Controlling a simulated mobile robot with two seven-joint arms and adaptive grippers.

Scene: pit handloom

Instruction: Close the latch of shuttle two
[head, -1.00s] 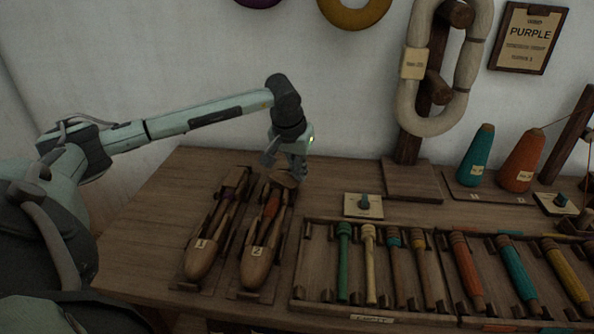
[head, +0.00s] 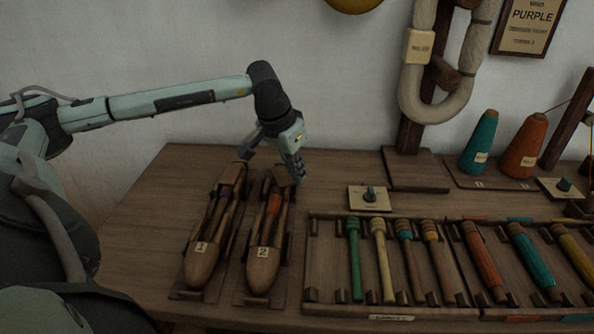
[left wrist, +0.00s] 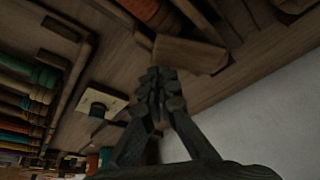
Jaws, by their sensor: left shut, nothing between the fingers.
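Shuttle two (head: 262,272) is a boat-shaped wooden shuttle labelled 2, lying on its holder with its rounded tip toward me. An orange-red bobbin (head: 273,205) lies inside it. A wooden latch block (head: 284,176) is at its far end and looks turned at an angle; it also shows in the left wrist view (left wrist: 190,55). My left gripper (head: 297,178) is shut and empty, pointing down just right of the block. In the left wrist view its fingertips (left wrist: 157,80) overlap the block's near edge; I cannot tell if they touch. My right gripper is not in view.
Shuttle one (head: 202,262) lies left of shuttle two, with a purple bobbin. To the right are a small plate with a knob (head: 369,197) and a tray (head: 327,280) of several coloured bobbins. The tabletop left of the shuttles is clear.

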